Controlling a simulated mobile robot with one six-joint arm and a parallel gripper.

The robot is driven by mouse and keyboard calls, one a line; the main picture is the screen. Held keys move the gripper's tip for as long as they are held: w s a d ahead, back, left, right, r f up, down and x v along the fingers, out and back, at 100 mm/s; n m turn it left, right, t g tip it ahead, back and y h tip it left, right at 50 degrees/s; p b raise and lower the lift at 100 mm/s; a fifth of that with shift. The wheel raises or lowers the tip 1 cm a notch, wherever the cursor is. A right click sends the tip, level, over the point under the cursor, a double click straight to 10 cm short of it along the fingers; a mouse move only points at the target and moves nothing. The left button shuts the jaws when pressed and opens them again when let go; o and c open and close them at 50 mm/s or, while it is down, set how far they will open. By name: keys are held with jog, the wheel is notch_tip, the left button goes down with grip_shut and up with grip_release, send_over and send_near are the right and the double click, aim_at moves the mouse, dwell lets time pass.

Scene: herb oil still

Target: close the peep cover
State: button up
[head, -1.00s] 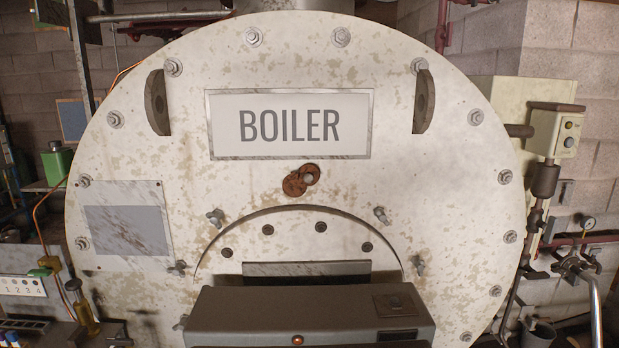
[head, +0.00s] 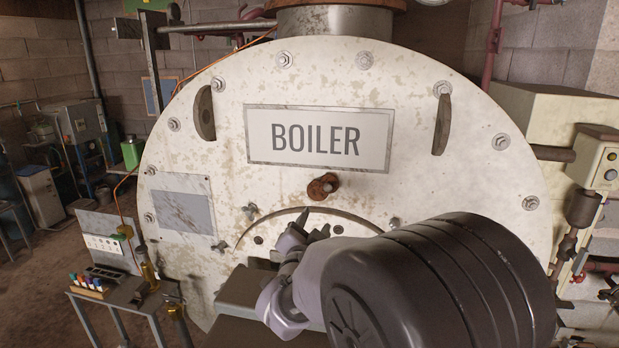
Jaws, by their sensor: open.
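The peep cover (head: 323,187) is a small rusty round piece on the pale boiler front (head: 215,150), just below the BOILER sign (head: 318,140). A small round knob or boss shows on its right side. I cannot tell from this view whether the peephole is covered. My gripper (head: 313,225) is in front of the boiler, below and slightly left of the cover in the picture. Its fingers point up and are apart, with nothing seen between them. A clear gap shows between fingertips and cover in the picture; the depth is unclear.
My arm hides the lower right of the boiler front. Two upright lugs (head: 204,113) (head: 441,124) and several bolts stick out of the front. A grey box ledge (head: 240,288) juts out below. A control box (head: 598,160) stands right, a small bench (head: 125,290) left.

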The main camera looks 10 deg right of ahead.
aim_at(327, 189)
jog(key=p+x, duration=0.2)
jog(key=x, duration=1.5)
jog(key=shift+w+d+r, duration=0.1)
jog(key=shift+w+d, duration=0.05)
jog(key=shift+w, duration=0.1)
grip_shut()
